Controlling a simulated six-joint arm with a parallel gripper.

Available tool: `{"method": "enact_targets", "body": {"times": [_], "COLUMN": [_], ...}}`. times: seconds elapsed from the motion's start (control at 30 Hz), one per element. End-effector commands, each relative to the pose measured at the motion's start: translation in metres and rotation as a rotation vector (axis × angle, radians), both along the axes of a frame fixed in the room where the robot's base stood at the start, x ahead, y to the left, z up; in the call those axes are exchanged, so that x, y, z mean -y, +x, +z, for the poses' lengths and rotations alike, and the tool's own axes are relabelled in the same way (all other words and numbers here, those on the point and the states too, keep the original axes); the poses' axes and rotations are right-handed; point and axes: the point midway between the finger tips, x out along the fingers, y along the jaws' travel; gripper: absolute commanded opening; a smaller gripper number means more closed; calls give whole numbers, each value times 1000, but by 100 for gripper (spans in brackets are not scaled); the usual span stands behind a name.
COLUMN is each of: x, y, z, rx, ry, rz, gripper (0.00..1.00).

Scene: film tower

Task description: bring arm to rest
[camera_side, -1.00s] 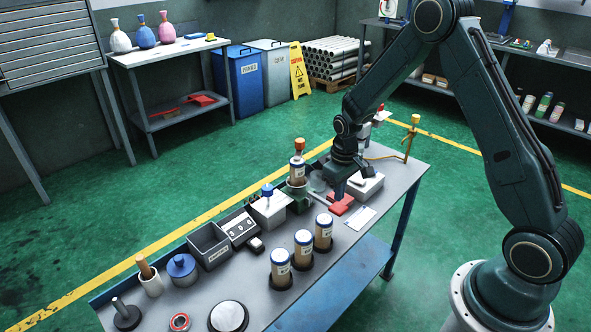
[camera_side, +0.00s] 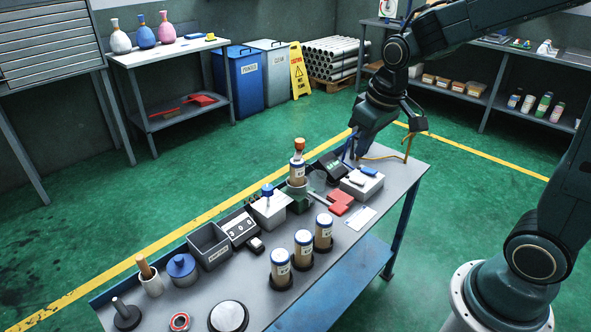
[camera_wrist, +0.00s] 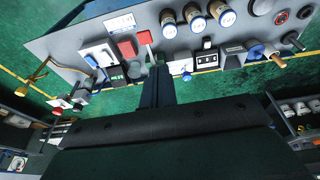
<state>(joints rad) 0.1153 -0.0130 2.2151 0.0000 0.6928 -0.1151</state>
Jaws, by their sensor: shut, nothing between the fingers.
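My gripper (camera_side: 357,150) is above the far right end of the grey work table (camera_side: 345,248), in the side view, near the brass hook stand. Its fingers (camera_wrist: 158,84) show in the wrist view, close together with nothing held between them. The red blocks (camera_side: 341,198) lie on the table below and to the left of the gripper. The white box (camera_side: 362,187) with a blue item on top is also below it. The arm stands clear of the row of jars (camera_side: 303,250).
A jar with an orange-brown top (camera_side: 298,165) stands on a green holder. A dark device with a screen (camera_side: 331,167) stands near the gripper. A brass hook stand (camera_side: 408,140) is at the table's far corner. The green floor (camera_side: 470,200) right of the table is open.

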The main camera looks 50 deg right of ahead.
Motion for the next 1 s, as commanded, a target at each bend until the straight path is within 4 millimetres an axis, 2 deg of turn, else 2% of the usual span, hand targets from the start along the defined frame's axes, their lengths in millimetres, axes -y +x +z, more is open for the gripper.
{"method": "enact_targets", "body": {"times": [0.2, 0.5, 0.8, 1.0], "x": [-12, -26, -36, -39], "y": [-35, -86, -136, -156], "z": [32, 60, 72, 73], "rx": [60, 137, 210, 239], "ry": [1, 7, 19, 26], "rz": [2, 5, 7, 7], "gripper": [0, 0, 0, 0]}}
